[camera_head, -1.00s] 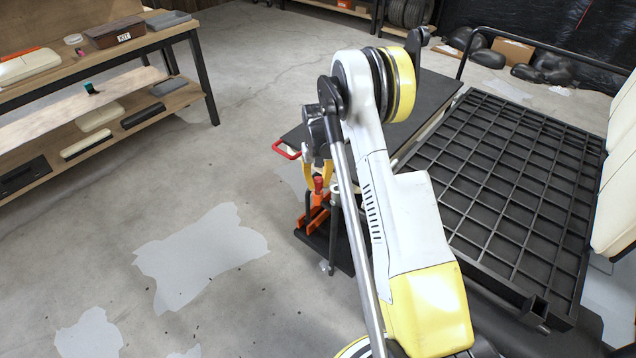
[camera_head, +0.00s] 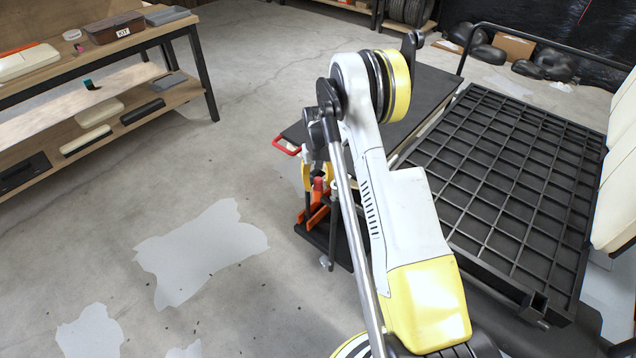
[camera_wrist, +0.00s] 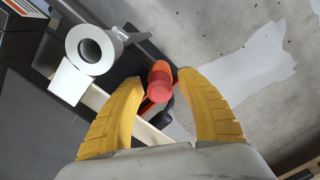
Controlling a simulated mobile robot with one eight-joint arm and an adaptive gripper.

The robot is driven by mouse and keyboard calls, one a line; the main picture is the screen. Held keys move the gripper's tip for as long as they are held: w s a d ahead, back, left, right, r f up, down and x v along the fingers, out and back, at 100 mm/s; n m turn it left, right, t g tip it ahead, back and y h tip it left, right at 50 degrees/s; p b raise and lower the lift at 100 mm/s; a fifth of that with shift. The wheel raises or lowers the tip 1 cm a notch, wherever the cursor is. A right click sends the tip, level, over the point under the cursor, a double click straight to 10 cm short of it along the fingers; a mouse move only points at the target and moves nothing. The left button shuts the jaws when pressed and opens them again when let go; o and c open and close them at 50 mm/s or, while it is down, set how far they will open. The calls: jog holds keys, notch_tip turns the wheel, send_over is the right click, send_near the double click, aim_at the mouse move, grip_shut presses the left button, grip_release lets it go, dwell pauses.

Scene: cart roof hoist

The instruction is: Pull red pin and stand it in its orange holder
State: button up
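The red pin (camera_wrist: 158,85) shows its round end in the wrist view, between the tips of my two yellow fingers. My gripper (camera_wrist: 160,79) is open around it, with a narrow gap on each side. An orange holder (camera_wrist: 160,68) shows just behind the red pin in the wrist view. In the head view, the red pin (camera_head: 318,186) stands upright below my gripper (camera_head: 317,174), at the orange holder (camera_head: 316,217). My arm hides part of the holder. How deep the pin sits cannot be told.
A grey cylinder with a round hole (camera_wrist: 90,50) and a grey lever stand beside the left finger in the wrist view. A cart with a black grid frame (camera_head: 510,180) fills the right. A workbench (camera_head: 150,47) stands at the left. The floor between is clear.

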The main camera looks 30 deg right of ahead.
jog(key=r, duration=1.2)
jog(key=shift+w+d, duration=0.1)
jog(key=shift+w, duration=0.1)
jog(key=shift+c, duration=0.5)
